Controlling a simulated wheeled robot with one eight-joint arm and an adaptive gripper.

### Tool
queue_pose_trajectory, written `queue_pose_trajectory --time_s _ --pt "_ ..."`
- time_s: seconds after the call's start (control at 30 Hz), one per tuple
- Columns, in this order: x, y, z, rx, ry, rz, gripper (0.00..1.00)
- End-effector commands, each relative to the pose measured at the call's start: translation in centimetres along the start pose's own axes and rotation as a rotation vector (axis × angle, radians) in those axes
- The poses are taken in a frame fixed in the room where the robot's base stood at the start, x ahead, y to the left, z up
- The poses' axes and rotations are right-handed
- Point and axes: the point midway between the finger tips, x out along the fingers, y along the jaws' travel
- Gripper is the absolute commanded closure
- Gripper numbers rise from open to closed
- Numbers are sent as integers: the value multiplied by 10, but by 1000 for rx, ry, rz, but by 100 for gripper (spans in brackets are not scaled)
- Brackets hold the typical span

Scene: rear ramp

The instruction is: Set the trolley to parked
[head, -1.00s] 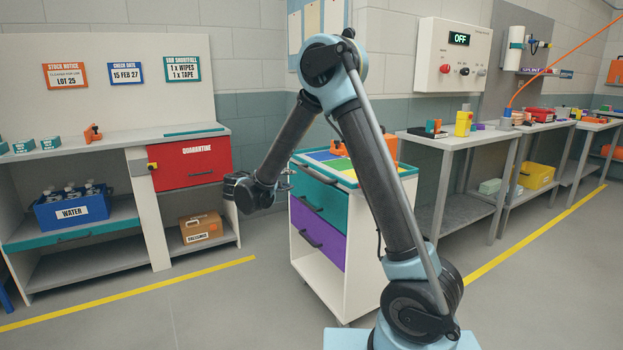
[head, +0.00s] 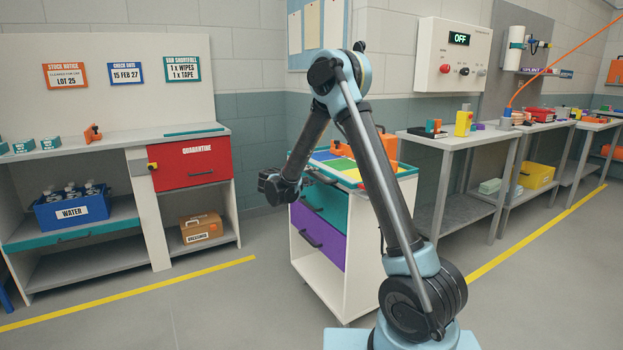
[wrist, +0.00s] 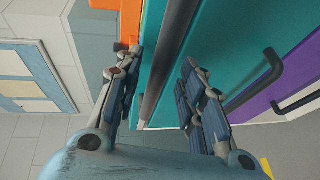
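The trolley (head: 318,283) stands in the middle of the head view, a white cart with a teal drawer (head: 326,206) above a purple drawer (head: 318,238). Its top holds coloured sections. My gripper (head: 306,178) is at the trolley's upper left front edge, partly hard to make out there. In the wrist view my gripper (wrist: 160,72) is open, with its fingers on either side of a long dark grey bar (wrist: 168,62) along the teal front. I cannot tell whether a finger touches the bar. The trolley's wheels are mostly hidden.
A shelf unit with a red quarantine drawer (head: 190,170) and a blue water crate (head: 72,213) stands at left. A grey workbench (head: 450,141) stands at right. A wall panel (head: 452,60) reads OFF. Yellow lines (head: 130,292) mark the floor, which is clear at front left.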

Motion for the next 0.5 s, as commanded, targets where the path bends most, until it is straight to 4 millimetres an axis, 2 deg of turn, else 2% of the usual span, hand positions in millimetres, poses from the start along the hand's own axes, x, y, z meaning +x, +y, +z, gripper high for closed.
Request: queue_pose_trajectory --time_s 0.2,0.5 --pt "19 0 0 0 -1 0 64" --pt "22 0 0 0 1 0 64"
